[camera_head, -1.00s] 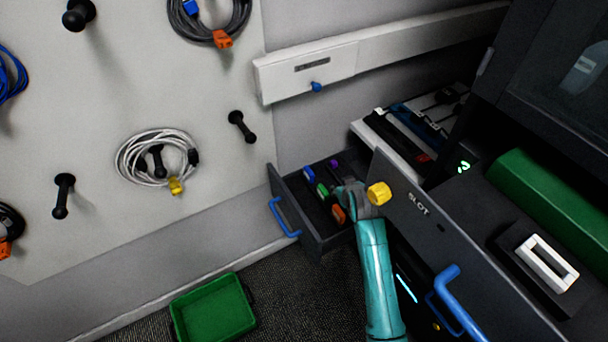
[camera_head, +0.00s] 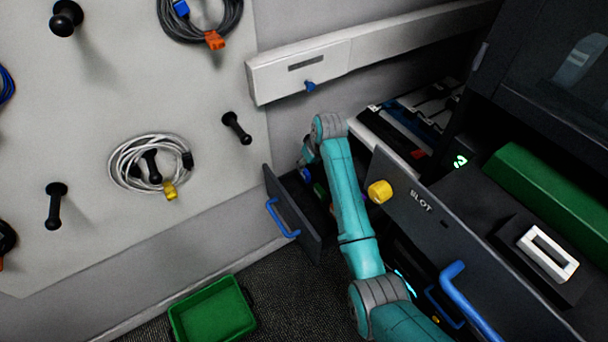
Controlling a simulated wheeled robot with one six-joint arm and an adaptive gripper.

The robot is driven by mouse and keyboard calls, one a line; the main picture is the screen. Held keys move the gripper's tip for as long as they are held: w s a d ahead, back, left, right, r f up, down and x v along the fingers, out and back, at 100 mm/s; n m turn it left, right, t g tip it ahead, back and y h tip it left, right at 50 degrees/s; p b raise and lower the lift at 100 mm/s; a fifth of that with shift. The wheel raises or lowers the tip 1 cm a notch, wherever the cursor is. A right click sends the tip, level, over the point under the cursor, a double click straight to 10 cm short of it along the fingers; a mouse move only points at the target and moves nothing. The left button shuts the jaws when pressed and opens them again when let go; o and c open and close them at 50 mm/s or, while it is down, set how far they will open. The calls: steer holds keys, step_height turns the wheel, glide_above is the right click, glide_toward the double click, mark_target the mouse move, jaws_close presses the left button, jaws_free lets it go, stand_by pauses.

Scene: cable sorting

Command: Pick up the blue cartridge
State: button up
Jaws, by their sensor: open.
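The blue cartridge (camera_head: 306,175) lies in the open dark drawer, near its back left. Only a small part of it shows beside my teal arm. A green cartridge (camera_head: 320,190) is just in front of it, also partly covered. My arm rises from the bottom of the picture and bends over the drawer, with a wrist part dipping toward the blue cartridge. My gripper itself is hidden behind my arm, so I cannot see whether it touches the cartridge.
The drawer (camera_head: 291,213) has a blue handle (camera_head: 281,219). A panel marked SLOT with a yellow knob (camera_head: 380,191) stands close to the right of my arm. A green bin (camera_head: 212,309) sits on the floor. Cables hang on the pegboard (camera_head: 95,110) at left.

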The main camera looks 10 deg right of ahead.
mark_target(305, 170)
steer(key=shift+x, duration=3.2)
steer(key=shift+s, duration=0.15)
jaws_close()
